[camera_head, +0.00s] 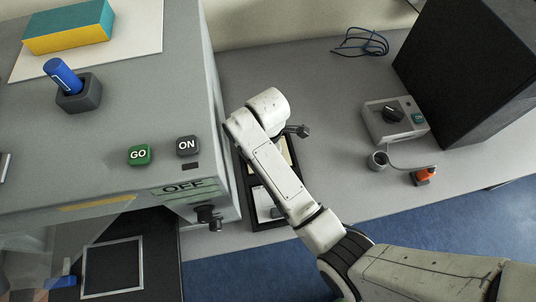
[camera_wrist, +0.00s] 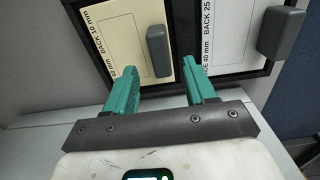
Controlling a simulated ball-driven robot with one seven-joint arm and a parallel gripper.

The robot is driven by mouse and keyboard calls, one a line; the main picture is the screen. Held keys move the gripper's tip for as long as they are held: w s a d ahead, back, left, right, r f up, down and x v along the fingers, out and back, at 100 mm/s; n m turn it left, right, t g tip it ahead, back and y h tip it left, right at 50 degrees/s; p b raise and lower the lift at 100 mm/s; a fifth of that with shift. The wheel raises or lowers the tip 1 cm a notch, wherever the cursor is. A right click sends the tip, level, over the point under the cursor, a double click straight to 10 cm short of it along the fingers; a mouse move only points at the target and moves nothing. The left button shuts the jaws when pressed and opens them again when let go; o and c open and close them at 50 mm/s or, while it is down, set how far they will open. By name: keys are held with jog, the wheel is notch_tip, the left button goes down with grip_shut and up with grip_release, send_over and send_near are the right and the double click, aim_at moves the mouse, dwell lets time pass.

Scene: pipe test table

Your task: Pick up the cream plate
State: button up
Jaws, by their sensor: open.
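The cream plate (camera_wrist: 108,40) lies in a dark-framed holder in the wrist view, printed "BACK 10 mm", with a grey upright handle (camera_wrist: 158,50) on its right part. In the head view only a strip of the cream plate (camera_head: 286,152) shows beside my arm. My gripper (camera_wrist: 160,66) is open and empty, its two teal fingers pointing toward the plate. The handle appears between the fingertips in the picture; how far off it is in depth I cannot tell. In the head view my arm hides most of the gripper.
A whitish plate (camera_wrist: 228,35) with its own grey handle (camera_wrist: 280,33) sits right of the cream one in the wrist view. The grey machine housing (camera_head: 110,120) stands left of the holder (camera_head: 242,185). Bare grey table (camera_head: 330,90) lies to its right.

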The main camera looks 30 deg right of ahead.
notch_tip(320, 180, down, 5)
dwell(0.3)
jog(key=shift+c, duration=0.2)
grip_shut()
